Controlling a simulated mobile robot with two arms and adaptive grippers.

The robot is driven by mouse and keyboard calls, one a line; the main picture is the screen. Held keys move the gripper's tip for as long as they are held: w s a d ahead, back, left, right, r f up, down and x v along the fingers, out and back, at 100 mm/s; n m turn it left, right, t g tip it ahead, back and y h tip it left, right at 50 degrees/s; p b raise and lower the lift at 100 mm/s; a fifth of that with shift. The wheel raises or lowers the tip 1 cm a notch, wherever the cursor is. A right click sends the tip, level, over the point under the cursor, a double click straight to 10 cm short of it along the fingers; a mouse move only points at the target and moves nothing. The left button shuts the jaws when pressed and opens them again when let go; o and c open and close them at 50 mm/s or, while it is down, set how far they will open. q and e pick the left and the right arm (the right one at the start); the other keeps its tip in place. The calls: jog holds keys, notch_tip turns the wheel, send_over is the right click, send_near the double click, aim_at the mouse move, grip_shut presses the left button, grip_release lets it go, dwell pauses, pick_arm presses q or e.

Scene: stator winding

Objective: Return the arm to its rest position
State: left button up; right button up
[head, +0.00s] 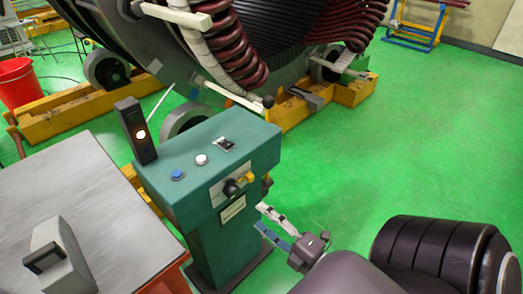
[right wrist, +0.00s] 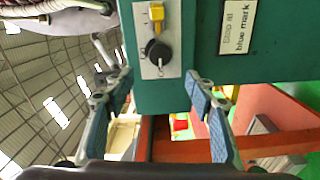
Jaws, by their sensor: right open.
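My right gripper (head: 268,222) is beside the front of the green control box (head: 240,150), below its small switch panel. In the right wrist view my right gripper (right wrist: 160,82) is open, with its two blue-padded fingers spread and nothing between them. The black rotary knob (right wrist: 158,52) and a yellow switch (right wrist: 156,12) sit on the panel just beyond the fingertips. The knob (head: 231,188) also shows in the head view. The fingers look apart from the knob. My left gripper is in neither view.
The box's top carries a blue button (head: 177,174), a white button (head: 201,159) and a lit lamp post (head: 137,131). A grey table (head: 85,200) stands at the left. The large stator (head: 290,60) stands behind on yellow beams (head: 352,91). Green floor is clear at right.

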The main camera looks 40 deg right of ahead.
dwell(0.3)
jog(key=s+a+f+m+g+h, duration=0.1)
jog(key=s+f+m+g, duration=0.15)
jog(key=f, duration=0.75)
jog(key=s+a+f+m+g, duration=0.2)
jog(key=f+m, duration=0.2)
jog(key=f, duration=0.6)
jog(key=s+a+f+m+g+h, duration=0.1)
jog(key=s+f+m+g, duration=0.15)
jog(key=f, duration=0.65)
jog(key=s+a+f+m+g, duration=0.2)
jog(key=s+f+g, duration=0.3)
jog(key=s+f, duration=0.4)
jog(key=s+a+f+m+g, duration=0.3)
jog(key=s+f, duration=0.6)
jog(key=s, duration=0.6)
jog(key=shift+s+a+f+m+g+p, duration=0.2)
jog(key=shift+s+f+m+g+p, duration=0.15)
jog(key=shift+m+g, duration=0.45)
jog(key=shift+w, duration=0.15)
